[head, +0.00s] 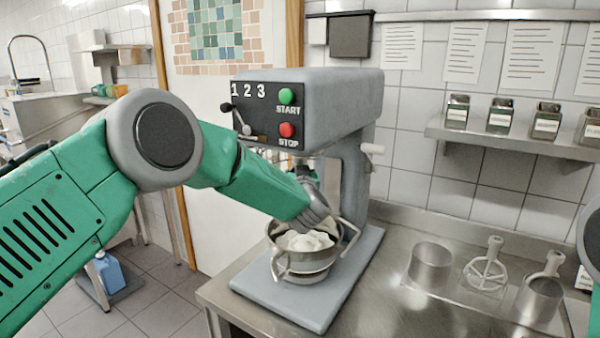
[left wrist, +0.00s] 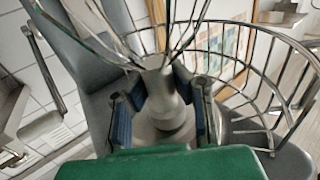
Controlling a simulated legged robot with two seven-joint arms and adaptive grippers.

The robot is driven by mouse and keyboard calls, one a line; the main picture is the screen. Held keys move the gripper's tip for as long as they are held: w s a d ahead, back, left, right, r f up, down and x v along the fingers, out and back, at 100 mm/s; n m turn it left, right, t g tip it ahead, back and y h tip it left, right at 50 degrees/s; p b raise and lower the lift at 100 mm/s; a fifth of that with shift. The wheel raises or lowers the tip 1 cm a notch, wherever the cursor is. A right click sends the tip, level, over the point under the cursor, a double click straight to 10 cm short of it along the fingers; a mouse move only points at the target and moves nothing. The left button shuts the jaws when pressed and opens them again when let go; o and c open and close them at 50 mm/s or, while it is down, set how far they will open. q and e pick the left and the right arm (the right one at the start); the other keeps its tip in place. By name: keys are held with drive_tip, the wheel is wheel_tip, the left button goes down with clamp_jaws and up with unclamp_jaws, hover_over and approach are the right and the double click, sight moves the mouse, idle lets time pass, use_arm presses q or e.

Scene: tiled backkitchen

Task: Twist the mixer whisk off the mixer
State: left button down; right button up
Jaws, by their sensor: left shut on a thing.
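The grey mixer (head: 345,95) stands on the steel counter, with its speed lever, green START and red STOP buttons facing me. Its steel bowl (head: 305,268), holding something white, sits under the head. My left gripper (head: 318,208) is between the mixer head and the bowl. In the left wrist view, the blue-padded fingers of my left gripper (left wrist: 163,115) are closed on the metal neck of the whisk (left wrist: 155,82). The whisk's wires spread from that neck to the top edge. In the head view my gripper and arm hide most of the whisk. My right gripper is out of view.
A wire guard (left wrist: 270,75) curves close beside my left gripper in the wrist view. Right of the mixer, a steel cup (head: 430,266) and other attachments (head: 486,272) occupy the counter (head: 385,300). A wall shelf (head: 500,137) holds small labelled containers.

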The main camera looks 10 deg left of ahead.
use_arm(q)
drive_tip(key=shift+d+f, duration=0.1)
drive_tip(key=shift+f, duration=0.15)
drive_tip(key=shift+y, duration=0.3)
drive_tip(key=shift+n+g+y, duration=0.5)
drive_tip(key=shift+n+y, duration=0.2)
drive_tip(key=shift+n+y, duration=0.4)
drive_tip(key=shift+y, duration=0.2)
drive_tip(key=shift+n+g+y, duration=0.4)
drive_tip(key=shift+g+y, duration=0.1)
drive_tip(key=shift+g, duration=0.1)
drive_tip(key=shift+b, duration=0.35)
